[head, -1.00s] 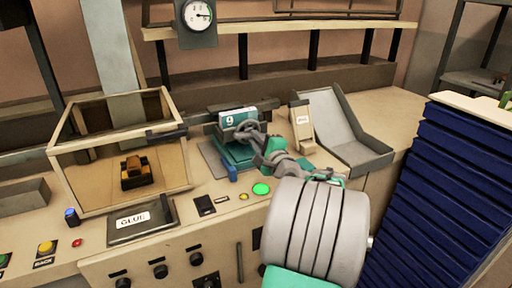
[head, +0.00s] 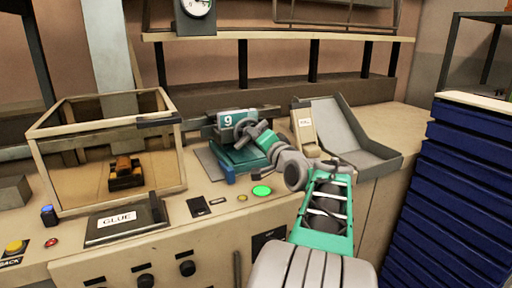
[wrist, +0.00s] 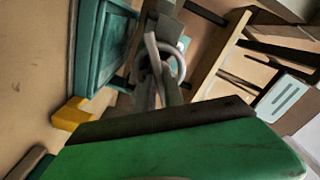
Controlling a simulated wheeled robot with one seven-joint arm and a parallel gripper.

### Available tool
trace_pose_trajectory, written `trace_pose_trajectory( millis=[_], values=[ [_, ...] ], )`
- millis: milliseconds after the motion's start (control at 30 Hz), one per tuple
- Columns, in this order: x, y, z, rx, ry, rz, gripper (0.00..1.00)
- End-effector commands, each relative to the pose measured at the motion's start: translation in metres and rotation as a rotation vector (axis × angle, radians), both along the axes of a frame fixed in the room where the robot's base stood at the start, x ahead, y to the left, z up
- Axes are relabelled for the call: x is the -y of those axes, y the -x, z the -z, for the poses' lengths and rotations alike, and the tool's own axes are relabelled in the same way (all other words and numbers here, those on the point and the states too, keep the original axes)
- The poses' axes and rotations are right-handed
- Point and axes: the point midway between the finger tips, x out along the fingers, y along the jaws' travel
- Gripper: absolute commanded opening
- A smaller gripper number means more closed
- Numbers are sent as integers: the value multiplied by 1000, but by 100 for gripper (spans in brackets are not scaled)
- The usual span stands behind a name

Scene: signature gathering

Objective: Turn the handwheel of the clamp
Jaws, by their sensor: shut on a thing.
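The clamp is a teal device (head: 238,158) on the bench, with a teal block marked 9 (head: 236,119) at its top. Its grey handwheel (head: 247,130) sits at the front of the block. My gripper (head: 262,137) reaches it from the lower right and is shut on the handwheel. In the wrist view the pale wheel ring (wrist: 168,62) shows just beyond the green gripper body, and the exact finger contact is hidden.
A glass-sided box (head: 110,145) with a small orange-black object stands to the left, behind a pad labelled GLUE (head: 125,219). A grey chute (head: 345,135) and a small labelled ramp (head: 303,128) stand to the right. A lit green button (head: 261,191) is in front of the clamp. Blue drawers (head: 450,190) stand at far right.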

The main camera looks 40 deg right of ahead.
Motion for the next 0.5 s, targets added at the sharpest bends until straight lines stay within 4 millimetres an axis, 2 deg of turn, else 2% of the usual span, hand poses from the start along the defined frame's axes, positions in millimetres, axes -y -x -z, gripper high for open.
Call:
trace_pose_trajectory(
  millis=[33,500],
  values=[
    [0,0,4,-7,20,0,0],
    [0,0,0,-33,105,0,0]
  ],
)
